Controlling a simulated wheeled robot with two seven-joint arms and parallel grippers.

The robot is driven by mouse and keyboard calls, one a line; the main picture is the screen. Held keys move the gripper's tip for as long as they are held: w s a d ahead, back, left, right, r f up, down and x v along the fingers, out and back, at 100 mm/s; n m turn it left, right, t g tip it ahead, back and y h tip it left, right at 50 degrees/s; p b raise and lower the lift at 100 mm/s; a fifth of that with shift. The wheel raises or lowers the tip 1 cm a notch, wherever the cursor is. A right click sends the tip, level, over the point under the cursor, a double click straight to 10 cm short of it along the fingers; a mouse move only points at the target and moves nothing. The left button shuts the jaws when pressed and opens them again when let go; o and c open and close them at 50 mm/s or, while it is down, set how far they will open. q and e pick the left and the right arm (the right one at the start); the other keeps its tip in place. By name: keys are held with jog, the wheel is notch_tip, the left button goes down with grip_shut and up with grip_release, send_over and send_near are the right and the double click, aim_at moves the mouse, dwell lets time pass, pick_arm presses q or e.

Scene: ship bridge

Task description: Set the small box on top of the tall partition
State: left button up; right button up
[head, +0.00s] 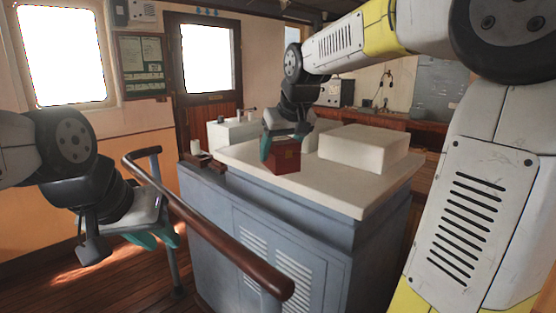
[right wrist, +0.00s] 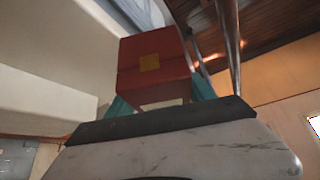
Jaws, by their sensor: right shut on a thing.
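The small box is dark red (head: 286,159). It is in my right gripper (head: 283,147), whose teal fingers are shut on it, over the front left part of the white counter top. I cannot tell whether it touches the top. In the right wrist view the box (right wrist: 155,58) shows a yellow square on one face, between the fingers (right wrist: 160,100). My left gripper (head: 158,238) hangs empty at the lower left, its teal fingers apart. The grey cabinet with the white top (head: 345,196) may be the tall partition; I cannot tell for sure.
A large white block (head: 363,148) stands on the counter right of the box. A brown handrail (head: 215,228) runs in front of the cabinet, close to my left gripper. A smaller white unit (head: 232,133) stands behind. The counter's front right part is clear.

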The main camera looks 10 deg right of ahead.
jog(key=w+d, duration=0.2)
jog(key=w, duration=0.3)
jog(key=w+d+f, duration=0.1)
jog(key=w+d, duration=0.1)
jog(key=w, duration=0.3)
jog(key=w+d, duration=0.2)
jog(key=w, duration=0.3)
jog(key=shift+d+f, duration=0.15)
jog(key=shift+f, duration=1.8)
jog(key=shift+f, duration=0.15)
jog(key=o, duration=1.7)
jog(key=shift+c, duration=0.2)
